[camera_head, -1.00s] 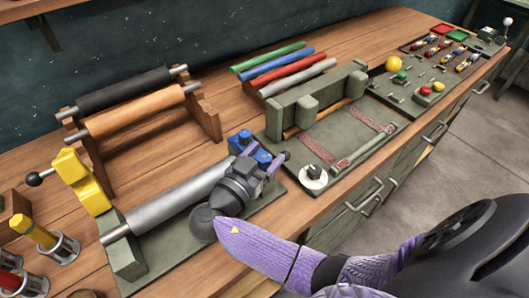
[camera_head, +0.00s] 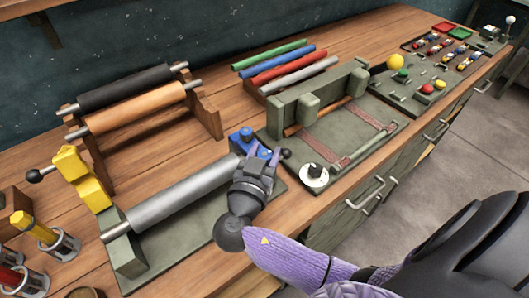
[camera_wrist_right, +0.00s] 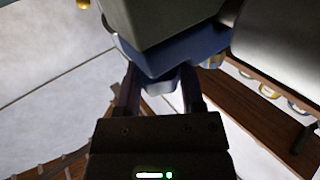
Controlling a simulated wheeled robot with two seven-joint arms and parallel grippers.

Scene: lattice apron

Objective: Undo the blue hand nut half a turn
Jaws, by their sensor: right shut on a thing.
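The blue hand nut (camera_head: 265,153) is at the right end of the silver roller (camera_head: 182,194), on the green-grey roller stand. It is largely hidden by my right gripper (camera_head: 264,154), whose purple fingers sit on either side of it. In the right wrist view a blue part (camera_wrist_right: 160,83) shows between the two fingers of the right gripper (camera_wrist_right: 160,88), below a larger blue body (camera_wrist_right: 180,52). The right gripper is shut on the nut. I cannot tell the nut's exact angle. My left gripper is not in view.
A blue block (camera_head: 240,136) stands close behind the nut. A dark ball knob (camera_head: 286,154) is just right of the fingers. A grey board with a white dial (camera_head: 314,176) lies to the right. A rack with black and orange rollers (camera_head: 139,110) stands behind left.

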